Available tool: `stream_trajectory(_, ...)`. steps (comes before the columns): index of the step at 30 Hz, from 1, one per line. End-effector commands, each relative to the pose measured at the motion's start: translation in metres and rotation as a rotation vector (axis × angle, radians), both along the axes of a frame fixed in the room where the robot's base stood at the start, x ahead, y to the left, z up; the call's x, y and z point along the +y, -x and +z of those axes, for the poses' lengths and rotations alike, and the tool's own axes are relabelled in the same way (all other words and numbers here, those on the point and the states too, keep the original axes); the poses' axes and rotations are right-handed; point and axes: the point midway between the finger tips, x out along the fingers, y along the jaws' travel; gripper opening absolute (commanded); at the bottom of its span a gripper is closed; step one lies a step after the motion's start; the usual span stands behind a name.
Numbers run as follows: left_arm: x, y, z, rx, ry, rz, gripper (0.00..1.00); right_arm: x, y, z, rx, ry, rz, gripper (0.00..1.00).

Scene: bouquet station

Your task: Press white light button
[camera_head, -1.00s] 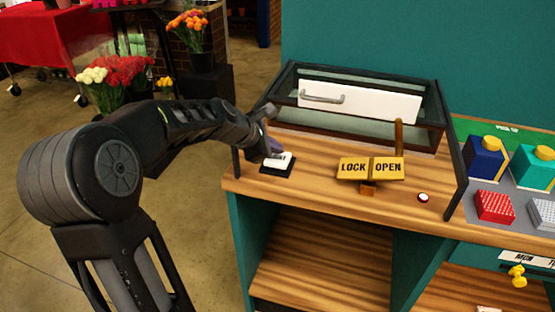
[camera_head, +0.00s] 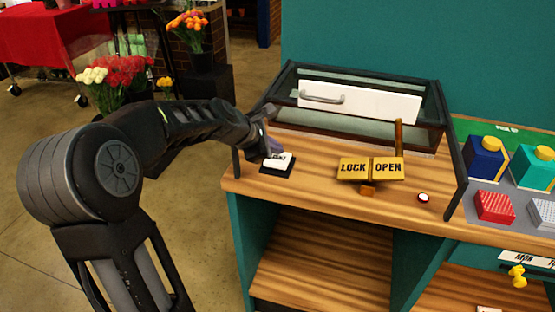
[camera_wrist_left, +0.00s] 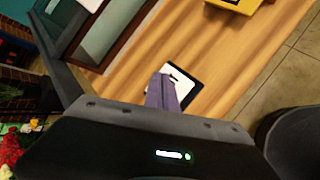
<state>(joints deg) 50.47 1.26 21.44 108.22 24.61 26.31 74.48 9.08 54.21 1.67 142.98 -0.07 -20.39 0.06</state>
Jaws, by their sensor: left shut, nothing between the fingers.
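The white light button (camera_head: 281,163) is a white rocker on a black square base, on the left of the wooden counter (camera_head: 318,203). It also shows in the left wrist view (camera_wrist_left: 185,80), partly hidden by my fingers. My left gripper (camera_head: 273,150) is shut and empty, with its purple-grey fingertips right at the button's rear left side. In the left wrist view the closed fingers (camera_wrist_left: 163,93) overlap the button's near part. I cannot tell whether they touch it. My right gripper is not in view.
A yellow LOCK/OPEN sign (camera_head: 370,169) and a small round red-and-white button (camera_head: 423,197) are to the right. A dark-framed glass case (camera_head: 372,73) with a white handled panel stands behind. Counter between the light button and sign is clear.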

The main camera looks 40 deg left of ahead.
Motion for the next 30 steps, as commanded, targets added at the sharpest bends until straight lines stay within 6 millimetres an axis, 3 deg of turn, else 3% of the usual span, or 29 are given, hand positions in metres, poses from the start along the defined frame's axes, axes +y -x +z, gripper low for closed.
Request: stream_trajectory(30,0.0001,0.0002,-0.0091,0.000,0.000,0.000,0.00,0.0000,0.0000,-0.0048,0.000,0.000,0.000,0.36)
